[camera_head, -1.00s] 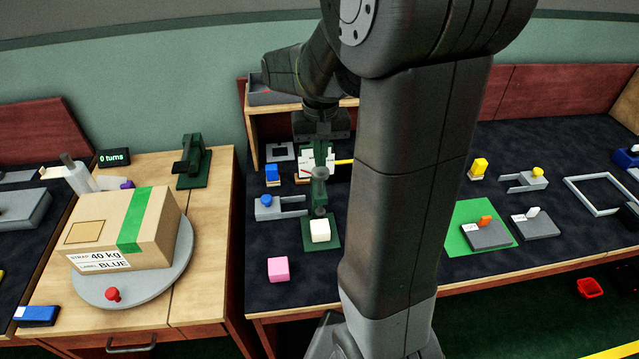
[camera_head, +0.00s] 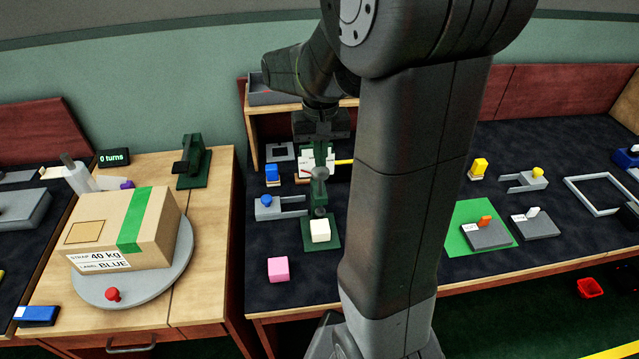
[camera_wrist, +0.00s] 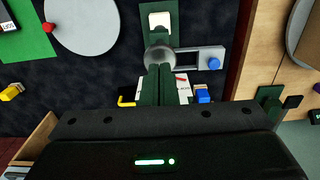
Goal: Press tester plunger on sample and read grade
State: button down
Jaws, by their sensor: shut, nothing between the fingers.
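The tester is a dark green stand with a base (camera_head: 334,243), a round grey plunger knob (camera_head: 319,174) and a white dial with a red needle behind it. A cream-white sample block (camera_head: 320,231) sits on the base under the plunger; the wrist view also shows the sample (camera_wrist: 159,20) and the knob (camera_wrist: 158,57). My gripper (camera_head: 320,165) is above and behind the knob. In the wrist view its green fingers (camera_wrist: 158,72) are together and empty, with their tips at the knob. I cannot tell whether they touch it. The dial reading is too small to make out.
A grey fixture with a blue knob (camera_head: 266,201) and a blue block (camera_head: 271,173) stand left of the tester. A pink cube (camera_head: 278,268) lies at front left. A cardboard box (camera_head: 150,225) sits on a turntable farther left. My arm hides the table right of the tester.

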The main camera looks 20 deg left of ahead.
aim_at(320, 171)
jog(key=shift+f, duration=0.1)
jog(key=shift+f+b, duration=2.4)
jog(key=shift+f, duration=1.2)
notch_tip(320, 171, up, 9)
jog(key=p, duration=0.7)
